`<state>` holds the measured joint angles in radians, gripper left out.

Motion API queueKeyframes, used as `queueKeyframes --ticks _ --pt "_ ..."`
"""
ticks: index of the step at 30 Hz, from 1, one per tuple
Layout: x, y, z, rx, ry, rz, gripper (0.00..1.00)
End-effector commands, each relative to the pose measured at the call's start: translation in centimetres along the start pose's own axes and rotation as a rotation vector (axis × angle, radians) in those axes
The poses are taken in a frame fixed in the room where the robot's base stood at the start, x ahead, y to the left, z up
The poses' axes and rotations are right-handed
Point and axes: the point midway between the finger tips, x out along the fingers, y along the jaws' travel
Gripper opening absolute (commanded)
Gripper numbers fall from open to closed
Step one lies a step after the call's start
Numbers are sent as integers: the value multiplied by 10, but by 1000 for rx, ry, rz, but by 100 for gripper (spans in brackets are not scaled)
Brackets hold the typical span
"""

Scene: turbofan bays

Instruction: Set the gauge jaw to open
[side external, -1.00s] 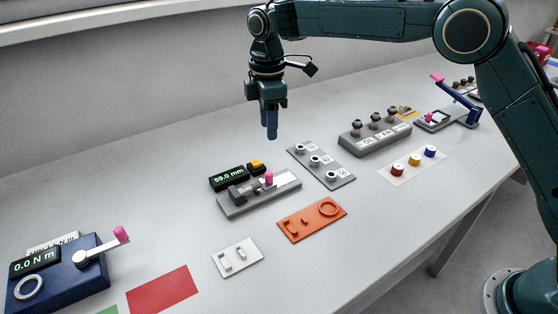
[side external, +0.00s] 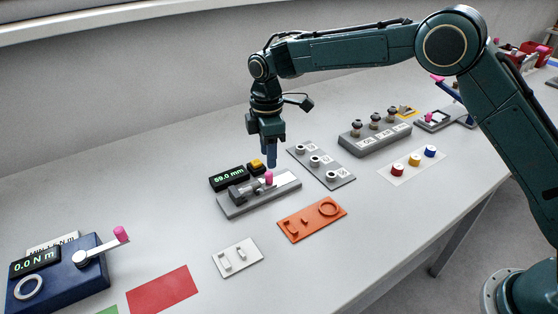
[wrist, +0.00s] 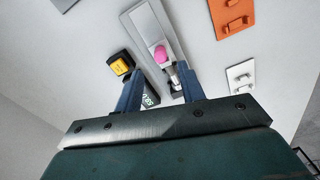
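The gauge (side external: 238,206) is a grey base with a rail and a black display reading 59.0 mm (side external: 229,177). Its sliding jaw carries a pink knob (side external: 269,178), which also shows in the wrist view (wrist: 160,54). A yellow-topped button (side external: 256,164) sits behind it, seen too in the wrist view (wrist: 121,66). My gripper (side external: 271,165) points down just above the knob. In the wrist view its two fingers (wrist: 160,88) are spread apart, with the knob between their lines and nothing held. The fingers partly hide the gauge there.
An orange plate (side external: 312,220) and a white plate (side external: 238,258) lie in front of the gauge. A grey plate with several round sockets (side external: 343,181) is to the right. A blue torque unit (side external: 60,278) stands at far left.

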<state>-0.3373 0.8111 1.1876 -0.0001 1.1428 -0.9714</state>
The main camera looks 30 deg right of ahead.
Motion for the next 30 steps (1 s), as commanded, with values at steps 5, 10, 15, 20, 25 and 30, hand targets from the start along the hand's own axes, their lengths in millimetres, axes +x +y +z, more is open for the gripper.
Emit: queueKeyframes --ticks 5,10,15,20,25,30 --pt "28 0 0 0 -2 -3 39" --pt "48 0 0 0 -1 -2 39" --pt "60 0 0 0 -1 -2 39" --pt "63 0 0 0 0 0 39" --pt "63 0 0 0 0 0 39" --pt "63 0 0 0 0 0 14"
